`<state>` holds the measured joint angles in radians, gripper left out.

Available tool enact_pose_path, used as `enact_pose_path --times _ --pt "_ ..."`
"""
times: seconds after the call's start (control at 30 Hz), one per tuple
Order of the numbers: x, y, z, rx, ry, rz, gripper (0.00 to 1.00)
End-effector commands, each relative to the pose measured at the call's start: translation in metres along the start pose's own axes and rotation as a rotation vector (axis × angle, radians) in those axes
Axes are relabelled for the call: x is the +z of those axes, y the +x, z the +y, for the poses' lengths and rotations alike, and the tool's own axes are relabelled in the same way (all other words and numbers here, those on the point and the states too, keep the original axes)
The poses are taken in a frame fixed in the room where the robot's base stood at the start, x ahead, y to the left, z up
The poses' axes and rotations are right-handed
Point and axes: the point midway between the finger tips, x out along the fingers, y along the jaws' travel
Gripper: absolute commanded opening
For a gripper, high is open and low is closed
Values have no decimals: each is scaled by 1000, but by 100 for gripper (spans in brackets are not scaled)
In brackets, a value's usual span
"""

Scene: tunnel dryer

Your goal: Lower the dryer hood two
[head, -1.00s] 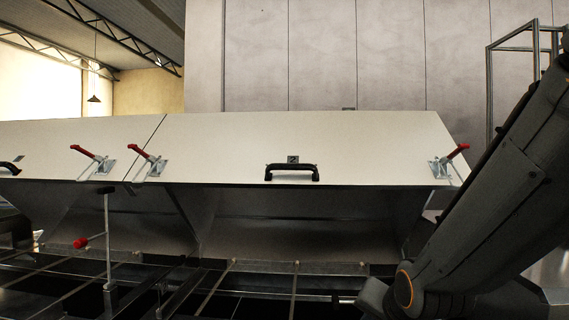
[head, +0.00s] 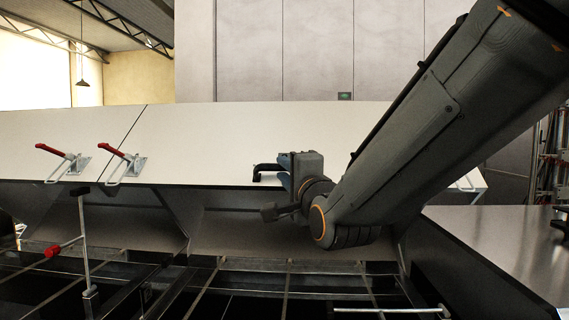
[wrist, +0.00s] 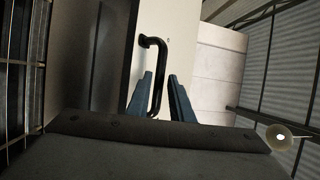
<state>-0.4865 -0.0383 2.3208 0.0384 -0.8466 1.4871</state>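The raised dryer hood (head: 215,145) has a pale tilted front panel and an open dark underside. I cannot read a number on it. Its black handle (head: 268,169) near the lower edge is partly hidden by my gripper (head: 285,179). In the wrist view the same handle (wrist: 157,75) runs between the two blue fingers of my gripper (wrist: 160,90). The fingers stand apart with gaps to the bar, so they are not closed on it.
Red-handled clamps (head: 122,162) sit at the panel seam, left of the handle. A neighbouring raised hood (head: 50,130) adjoins on the left. A grey surface (head: 500,240) lies at right. Rails run below the hood.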

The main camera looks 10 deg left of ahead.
Motion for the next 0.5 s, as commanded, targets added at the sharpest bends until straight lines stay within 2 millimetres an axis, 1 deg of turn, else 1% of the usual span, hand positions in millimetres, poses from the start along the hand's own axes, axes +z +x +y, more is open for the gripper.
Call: enact_pose_path --times 0.1,0.2,0.3,0.5 --pt "-1 14 -1 2 -1 1 20" --pt "-1 21 0 1 -1 2 20" --pt "-2 25 0 2 -2 4 20" --pt "-2 26 1 1 -2 4 20"
